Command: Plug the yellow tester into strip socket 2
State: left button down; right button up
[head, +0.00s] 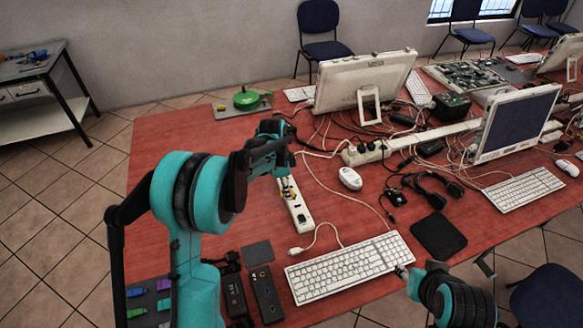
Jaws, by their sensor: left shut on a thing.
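A white power strip (299,213) lies on the red table, running toward the front, with dark sockets along its top. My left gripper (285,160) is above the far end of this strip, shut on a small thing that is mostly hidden. Small yellow and black parts show just below it at the strip's far end, and I take these for the yellow tester (286,187). I cannot tell whether it touches a socket, or which one. Socket numbers are too small to read. My right arm is at the lower right beside the keyboard; its fingers are not clear.
A white keyboard (347,268) lies in front of the strip, and a white mouse (350,178) to its right. A second strip with black plugs (365,153) and tangled cables lies behind. Monitors (362,82) stand at the back. A black mouse pad (438,235) lies right.

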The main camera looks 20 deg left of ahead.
aim_at(291, 183)
pick_arm(q)
jog(key=w+m+t+y+p, duration=0.1)
jog(key=w+m+t+y, duration=0.65)
jog(key=m, duration=0.85)
jog(key=shift+g+h, duration=0.65)
jog(key=shift+w+a+f+b, duration=0.15)
jog(key=shift+f+b, duration=0.3)
jog(key=shift+f, duration=0.45)
jog(key=shift+w+a+f+b, duration=0.1)
jog(key=shift+w+f+b, duration=0.25)
jog(key=shift+f, duration=0.6)
jog(key=shift+w+a+f+b, duration=0.15)
jog(key=shift+f+b, duration=0.35)
jog(key=shift+f, duration=0.4)
jog(key=shift+r, duration=0.15)
pick_arm(e)
jog(key=shift+s+f, duration=0.3)
jog(key=shift+f, duration=0.2)
pick_arm(q)
jog(key=shift+d, duration=0.1)
pick_arm(e)
jog(key=shift+f, duration=0.3)
pick_arm(q)
jog(key=shift+s+f+b, duration=0.1)
jog(key=shift+f+b, duration=1.05)
jog(key=shift+b, duration=0.1)
pick_arm(e)
jog(key=shift+f, duration=1.05)
